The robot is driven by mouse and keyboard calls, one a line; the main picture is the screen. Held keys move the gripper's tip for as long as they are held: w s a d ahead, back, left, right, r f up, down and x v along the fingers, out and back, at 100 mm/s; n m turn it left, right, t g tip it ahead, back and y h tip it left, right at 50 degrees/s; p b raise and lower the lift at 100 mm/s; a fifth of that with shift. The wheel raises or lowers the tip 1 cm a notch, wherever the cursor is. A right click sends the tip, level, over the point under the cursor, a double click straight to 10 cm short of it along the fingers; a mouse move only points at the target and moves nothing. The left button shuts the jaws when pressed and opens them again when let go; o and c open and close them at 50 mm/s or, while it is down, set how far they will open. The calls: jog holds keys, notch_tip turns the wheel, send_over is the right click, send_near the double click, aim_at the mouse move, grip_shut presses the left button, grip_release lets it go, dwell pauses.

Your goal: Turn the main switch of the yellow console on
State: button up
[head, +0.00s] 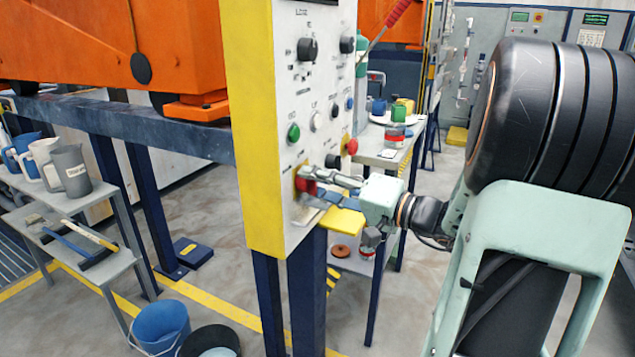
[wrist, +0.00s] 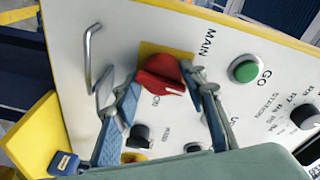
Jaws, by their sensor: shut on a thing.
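The console (head: 262,130) has a yellow edge and a white front panel with knobs and buttons. Its main switch is a red rotary knob (wrist: 160,74) on a yellow plate, beside the label MAIN in the wrist view. A white mark on the knob points to the lower right there; the ON label is just below the knob. The switch also shows in the head view (head: 304,181), partly hidden by the fingers. My gripper (head: 312,186) is shut on the knob, one finger on each side.
A green GO button (wrist: 243,69) and several black knobs are close to the switch. A metal handle (wrist: 91,55) stands out from the panel. A blue bucket (head: 160,326) is on the floor, and a shelf with jugs (head: 68,170) stands at left.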

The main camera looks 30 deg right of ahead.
jog(key=m+p, duration=0.2)
jog(key=m, duration=0.1)
jog(key=r+m+g+p, duration=0.1)
jog(key=m+p, duration=0.4)
jog(key=shift+w+r+m, duration=0.15)
jog(key=shift+r+m, duration=0.15)
jog(key=shift+m, duration=0.1)
jog(key=m+g+y+p, duration=0.1)
jog(key=m+p, duration=0.3)
jog(key=p, duration=0.1)
jog(key=shift+d, duration=0.1)
jog(key=shift+c, duration=0.3)
jog(key=shift+o, duration=0.3)
jog(key=shift+w+d+f+m+p, duration=0.1)
jog(key=shift+f+m+p, duration=0.1)
jog(key=shift+m+p, duration=0.85)
jog(key=shift+m, duration=0.25)
jog(key=o, duration=1)
jog(key=shift+o, duration=0.2)
jog(key=shift+f, duration=0.15)
